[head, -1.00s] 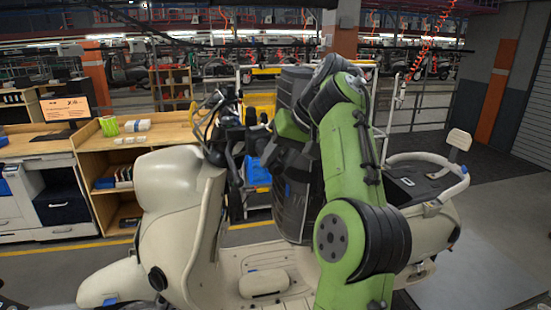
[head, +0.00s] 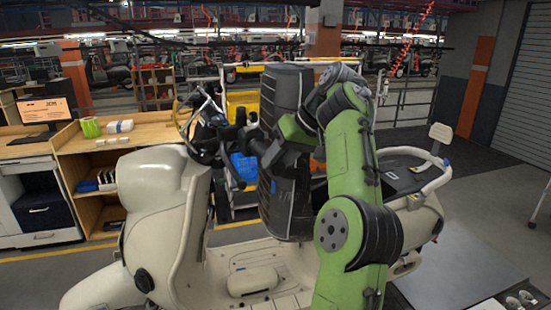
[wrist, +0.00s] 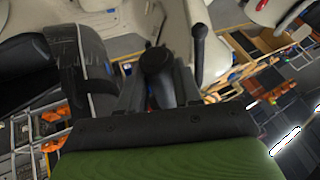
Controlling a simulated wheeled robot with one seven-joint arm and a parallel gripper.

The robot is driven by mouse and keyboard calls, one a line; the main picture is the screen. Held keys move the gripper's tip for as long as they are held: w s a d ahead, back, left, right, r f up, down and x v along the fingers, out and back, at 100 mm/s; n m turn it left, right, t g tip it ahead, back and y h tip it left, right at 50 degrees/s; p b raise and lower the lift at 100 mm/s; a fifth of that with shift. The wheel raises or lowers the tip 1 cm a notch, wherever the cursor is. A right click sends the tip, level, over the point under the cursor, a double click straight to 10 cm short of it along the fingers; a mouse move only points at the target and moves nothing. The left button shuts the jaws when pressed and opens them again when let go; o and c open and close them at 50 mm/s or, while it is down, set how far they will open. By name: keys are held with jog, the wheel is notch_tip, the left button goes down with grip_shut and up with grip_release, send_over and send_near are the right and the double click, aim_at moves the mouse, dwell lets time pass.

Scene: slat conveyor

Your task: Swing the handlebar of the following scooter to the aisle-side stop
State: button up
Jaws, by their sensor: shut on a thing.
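The cream scooter (head: 165,210) stands side-on in front of me, its front to the left. Its bare handlebar (head: 203,120), with dark wiring and bar parts, sits above the front shield. My gripper (head: 240,138) reaches to the handlebar from the right. In the wrist view the fingers (wrist: 158,88) are shut on a round black handlebar grip (wrist: 157,62), seen nearly end-on. A thin black lever with a knob end (wrist: 199,34) stands beside it. The exact finger contact is partly hidden, and my arm covers the scooter's middle.
A wooden workbench (head: 130,137) with a monitor (head: 42,110) stands behind at left. Yellow and blue parts on a rack lie behind the handlebar. The scooter's rear has a cream grab rail (head: 430,172). Grey floor is open at right.

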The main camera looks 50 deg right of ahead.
jog(key=d, duration=0.1)
jog(key=d+f, duration=0.1)
jog(key=s+d+n, duration=0.1)
jog(key=shift+f, duration=0.35)
jog(key=shift+d+p, duration=0.15)
jog(key=shift+p, duration=0.2)
jog(key=d, duration=0.1)
jog(key=d+f+n+p, duration=0.1)
jog(key=d+y+p, duration=0.1)
jog(key=shift+s+d+f+n+t, duration=0.15)
jog(key=shift+s+f+n+t, duration=0.05)
jog(key=shift+f+n+t, duration=0.1)
jog(key=shift+w, duration=0.1)
jog(key=shift+f, duration=0.1)
